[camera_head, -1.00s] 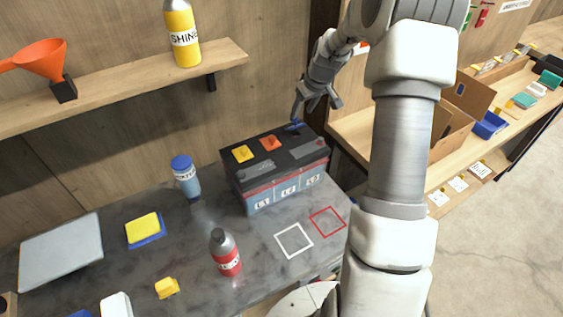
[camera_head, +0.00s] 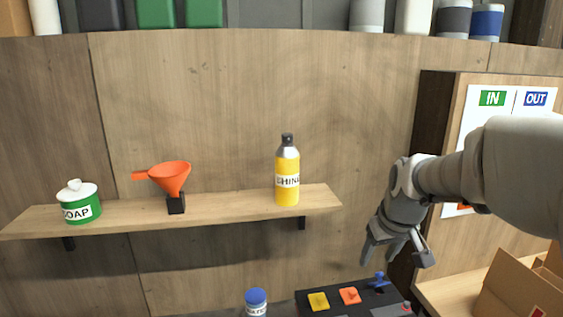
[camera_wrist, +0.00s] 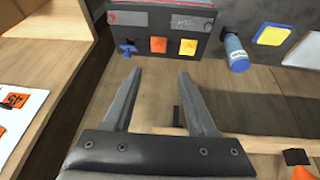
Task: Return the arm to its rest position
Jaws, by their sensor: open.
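My gripper (camera_head: 398,258) is at the right of the head view, pointing down with its fingers apart and nothing between them. In the wrist view my gripper (camera_wrist: 158,75) shows both open fingers over bare wood. Below it in the head view is the black-topped box (camera_head: 338,311) with a yellow pad (camera_head: 318,301), an orange pad (camera_head: 350,295) and a blue lever (camera_head: 380,281). The box (camera_wrist: 187,20) also shows at the top of the wrist view, apart from the fingers. My forearm runs off to the right; most of the arm is out of view.
A wall shelf (camera_head: 240,206) holds the SOAP jar (camera_head: 79,203), orange funnel (camera_head: 170,178) and yellow SHINE bottle (camera_head: 287,174), left of my gripper. A dark post (camera_head: 432,110), IN/OUT board (camera_head: 492,98) and cardboard box (camera_head: 512,290) are close to my arm.

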